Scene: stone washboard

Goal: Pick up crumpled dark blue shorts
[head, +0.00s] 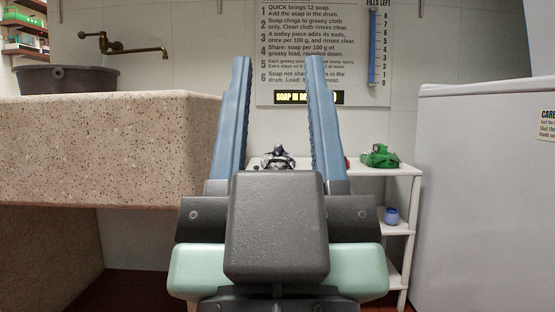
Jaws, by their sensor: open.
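I do not see any crumpled dark blue shorts that I can make out in the head view. My gripper (279,62) rises in the middle of the view, its two long blue fingers spread wide and pointing up and away. It is open, with nothing held between the fingers. Beyond them, a small crumpled black-and-white item (278,158) sits on top of a white shelf unit (403,171). My gripper body hides much of that shelf.
A speckled stone sink block (100,150) with a dark basin (66,78) and brass tap (130,46) fills the left. A green crumpled item (380,157) and a blue pot (391,216) are on the shelf unit. A large white appliance (480,190) bounds the right.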

